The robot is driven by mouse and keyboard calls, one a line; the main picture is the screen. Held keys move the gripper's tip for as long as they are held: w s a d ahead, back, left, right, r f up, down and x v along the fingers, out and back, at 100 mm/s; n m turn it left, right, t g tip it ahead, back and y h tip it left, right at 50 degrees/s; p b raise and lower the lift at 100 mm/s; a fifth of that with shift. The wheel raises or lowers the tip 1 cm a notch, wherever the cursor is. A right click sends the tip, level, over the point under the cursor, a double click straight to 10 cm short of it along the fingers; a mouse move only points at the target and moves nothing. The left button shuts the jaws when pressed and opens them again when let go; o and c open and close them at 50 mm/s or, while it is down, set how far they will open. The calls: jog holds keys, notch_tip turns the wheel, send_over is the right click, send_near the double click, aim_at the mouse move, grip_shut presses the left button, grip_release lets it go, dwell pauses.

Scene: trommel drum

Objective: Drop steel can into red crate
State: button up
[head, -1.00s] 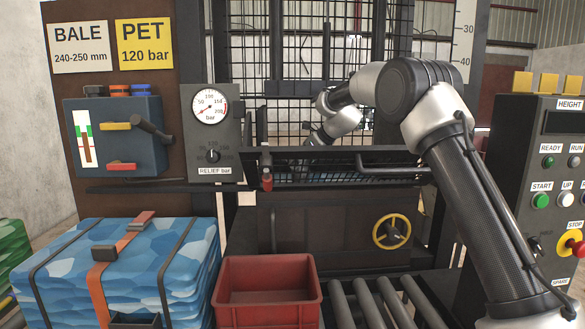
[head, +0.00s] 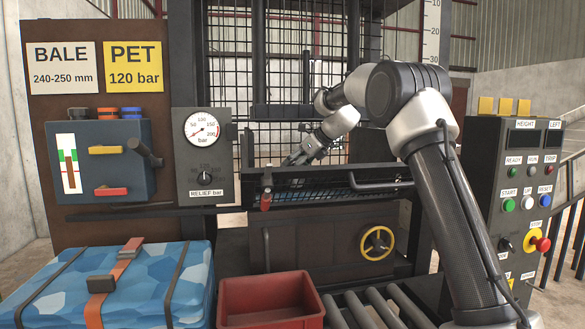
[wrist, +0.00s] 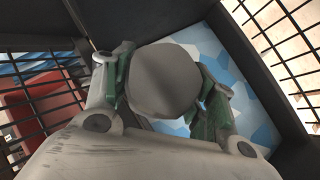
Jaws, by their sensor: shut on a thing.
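The steel can shows in the wrist view as a plain grey round end (wrist: 166,80), between the two green-padded fingers of my gripper (wrist: 168,92). The fingers are shut on its sides. In the head view my gripper (head: 298,158) is inside the baler chamber, just above the dark front gate, and the can cannot be made out there. The red crate (head: 270,312) stands in front of the machine at the bottom centre, well below and nearer than my gripper. Its open top faces up, and its inside shows only in part.
A blue patterned bale (head: 150,275) stands left of the crate, and rollers (head: 365,308) lie to its right. The dark front gate (head: 335,187) lies between my gripper and the crate. Mesh surrounds the chamber. A control box (head: 520,190) stands at the right.

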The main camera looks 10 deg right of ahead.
jog(key=s+r, duration=1)
jog(key=s, duration=0.5)
jog(key=s+r, duration=0.9)
jog(key=s, duration=1.5)
jog(key=shift+r, duration=0.15)
dwell(1.1)
jog(key=w+f, duration=0.2)
jog(key=w, duration=1.1)
